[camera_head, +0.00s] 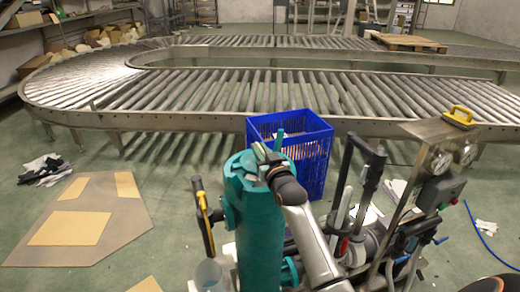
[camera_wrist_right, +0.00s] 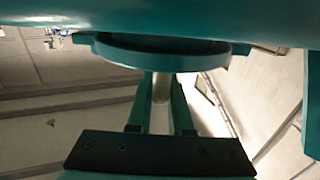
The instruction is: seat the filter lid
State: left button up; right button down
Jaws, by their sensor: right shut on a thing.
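A teal upright filter housing (camera_head: 260,235) stands at the middle front in the head view. My right gripper (camera_head: 264,154) is at its top, and the arm comes up from the lower right and covers part of the rim. In the right wrist view, the fingers (camera_wrist_right: 161,100) come together on a pale stem below a round teal disc, which looks like the filter lid (camera_wrist_right: 160,55). A larger teal surface fills the top edge there. The gripper hides whether the lid touches the housing's rim. My left gripper is not in view.
A blue crate (camera_head: 300,148) stands just behind the housing. A yellow-handled tool (camera_head: 205,222) is on its left side. Pump equipment with a gauge panel (camera_head: 425,165) crowds the right. A roller conveyor (camera_head: 290,95) crosses behind. Flat cardboard (camera_head: 120,215) lies on the floor at left.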

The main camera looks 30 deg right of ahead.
jog(key=shift+f+b, duration=1.55)
jog(key=shift+f, duration=0.95)
jog(key=c, duration=0.8)
grip_release()
jog(key=shift+f, duration=0.1)
jog(key=shift+o, duration=0.2)
jog(key=shift+a+f, duration=0.1)
jog(key=shift+f, duration=0.1)
jog(key=shift+s+a, duration=0.1)
jog(key=shift+s, duration=0.45)
jog(key=v, duration=1.1)
jog(key=shift+s+r, duration=0.2)
jog(key=shift+r, duration=0.2)
jog(key=shift+a, duration=0.1)
